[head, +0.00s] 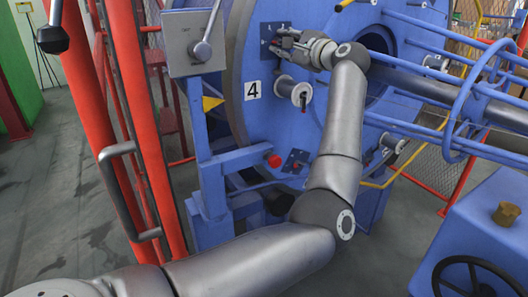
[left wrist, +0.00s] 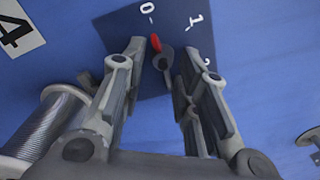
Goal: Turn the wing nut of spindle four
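The wing nut (left wrist: 163,60), a small dark grey piece with a red tip, sits on a dark blue plate (left wrist: 178,22) marked 0, 1 and 2 in the left wrist view. The red tip is near the 0 mark. My left gripper (left wrist: 168,50) is open, one finger on each side of the wing nut, with gaps visible; contact cannot be told. In the head view my left gripper (head: 283,40) is in front of the plate (head: 266,31) and largely hides the wing nut. My right gripper is not in view.
A white label "4" (head: 252,90) is below the plate, beside a silver spool (head: 290,88); the spool also shows close to my left finger in the wrist view (left wrist: 42,122). A grey box with a lever (head: 193,42) stands left. Blue rods (head: 425,62) extend right.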

